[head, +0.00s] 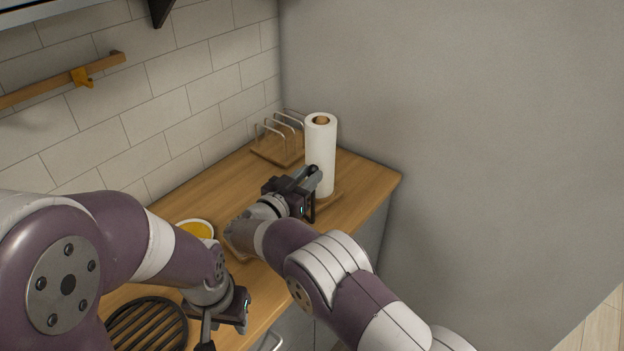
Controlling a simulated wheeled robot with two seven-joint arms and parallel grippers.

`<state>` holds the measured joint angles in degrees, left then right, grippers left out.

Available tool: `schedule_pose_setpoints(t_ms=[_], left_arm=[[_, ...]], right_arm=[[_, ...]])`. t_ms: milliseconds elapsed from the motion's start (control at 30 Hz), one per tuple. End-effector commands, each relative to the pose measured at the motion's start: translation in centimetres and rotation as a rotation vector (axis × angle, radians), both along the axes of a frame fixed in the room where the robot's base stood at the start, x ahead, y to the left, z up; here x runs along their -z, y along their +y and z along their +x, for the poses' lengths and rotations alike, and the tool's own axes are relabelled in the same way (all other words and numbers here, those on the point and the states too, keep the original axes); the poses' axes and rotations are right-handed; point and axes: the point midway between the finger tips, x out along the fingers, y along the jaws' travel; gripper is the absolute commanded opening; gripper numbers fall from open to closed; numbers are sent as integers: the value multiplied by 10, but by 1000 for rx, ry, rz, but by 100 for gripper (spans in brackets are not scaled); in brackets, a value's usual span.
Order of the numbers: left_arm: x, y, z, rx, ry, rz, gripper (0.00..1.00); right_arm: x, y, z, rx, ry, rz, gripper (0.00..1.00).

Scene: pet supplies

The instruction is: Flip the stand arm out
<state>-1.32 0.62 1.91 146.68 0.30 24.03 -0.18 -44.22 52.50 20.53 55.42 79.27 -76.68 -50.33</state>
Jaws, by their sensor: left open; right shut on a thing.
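A white paper towel roll (321,143) stands upright on a wooden stand base (330,200) near the right end of the counter. My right gripper (314,178) reaches in from the left, at the lower front of the roll. It is shut on what seems to be the stand arm, which is mostly hidden by the fingers. My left gripper (206,330) is open and points down over the counter's front edge, away from the stand; its fingertips are partly cut off by the frame's lower edge.
A wooden rack with metal loops (270,150) stands behind the roll by the tiled wall. A yellow-filled bowl (199,229) and a black grill plate (147,327) are to the left. A grey wall closes off the right. Some counter (372,180) is bare there.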

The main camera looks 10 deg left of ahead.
Motion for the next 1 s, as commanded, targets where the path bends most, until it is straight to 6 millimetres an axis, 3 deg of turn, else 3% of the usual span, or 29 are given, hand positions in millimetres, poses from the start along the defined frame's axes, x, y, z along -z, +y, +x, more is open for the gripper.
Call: schedule_pose_setpoints(t_ms=[700, 733, 800, 1000], left_arm=[[5, 0, 0, 0, 0, 0, 43], [5, 0, 0, 0, 0, 0, 43], [5, 0, 0, 0, 0, 0, 43], [5, 0, 0, 0, 0, 0, 43]], right_arm=[[-2, 5, -2, 65, -3, -1, 0], [-2, 5, -2, 65, -4, 0, 33], [-1, 5, -2, 65, -4, 0, 53], [-1, 5, -2, 65, -2, 0, 53]])
